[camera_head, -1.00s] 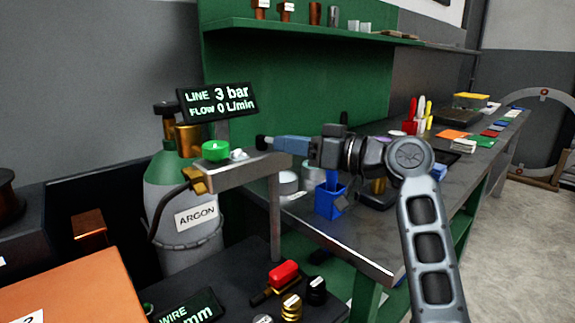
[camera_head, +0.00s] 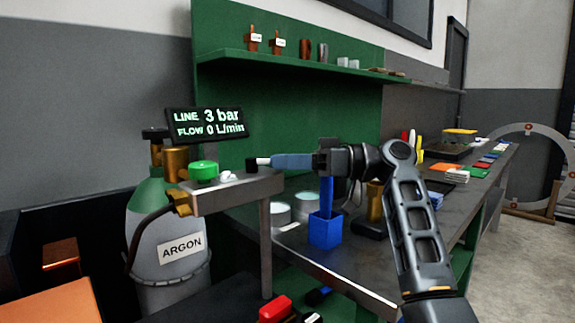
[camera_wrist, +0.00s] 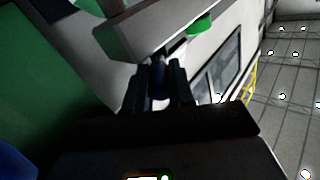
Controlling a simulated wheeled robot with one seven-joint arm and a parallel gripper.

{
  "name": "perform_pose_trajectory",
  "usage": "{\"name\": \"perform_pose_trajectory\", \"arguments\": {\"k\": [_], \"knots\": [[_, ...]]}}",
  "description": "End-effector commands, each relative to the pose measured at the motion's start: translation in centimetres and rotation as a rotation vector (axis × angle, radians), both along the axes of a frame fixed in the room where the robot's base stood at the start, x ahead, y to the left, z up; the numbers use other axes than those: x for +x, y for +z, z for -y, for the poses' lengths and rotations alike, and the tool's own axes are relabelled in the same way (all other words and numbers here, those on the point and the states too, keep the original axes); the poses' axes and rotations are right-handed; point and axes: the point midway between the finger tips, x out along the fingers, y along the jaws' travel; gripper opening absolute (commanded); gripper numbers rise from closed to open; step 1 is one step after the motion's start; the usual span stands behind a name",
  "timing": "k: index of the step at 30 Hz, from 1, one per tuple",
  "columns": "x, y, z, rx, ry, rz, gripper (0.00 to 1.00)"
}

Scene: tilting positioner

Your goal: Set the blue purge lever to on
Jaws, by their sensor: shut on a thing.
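My gripper (camera_head: 280,160) reaches left to the near end of the grey bracket above the argon cylinder. In the wrist view my gripper (camera_wrist: 160,82) is shut, with the dark blue purge lever (camera_wrist: 158,78) between its fingers, close to the bracket's end. In the head view the fingers mostly cover the lever, so its exact angle is hard to tell. The display (camera_head: 207,124) above the bracket reads line 3 bar and flow 0 L/min.
A green knob (camera_head: 203,171) sits on the bracket (camera_head: 232,190). The argon cylinder (camera_head: 170,245) stands below left. A blue box (camera_head: 325,230) stands on the workbench under my gripper. A red-handled part (camera_head: 275,308) lies low in front. A shelf (camera_head: 300,63) runs behind.

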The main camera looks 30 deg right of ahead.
Motion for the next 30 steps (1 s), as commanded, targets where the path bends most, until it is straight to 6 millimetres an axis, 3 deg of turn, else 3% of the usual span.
{"name": "perform_pose_trajectory", "arguments": {"k": [7,8,15,23,30], "knots": [[0.0,0.1,-0.1,-0.001,-0.001,0.001,0.0],[0.1,0.1,-0.1,-0.001,-0.001,0.001,0.26],[0.0,0.0,-0.1,0.0,-0.001,0.0,0.48],[0.0,0.0,0.1,0.0,-0.002,0.0,0.48],[-1.3,0.0,2.8,0.001,-0.004,0.001,0.48]]}}
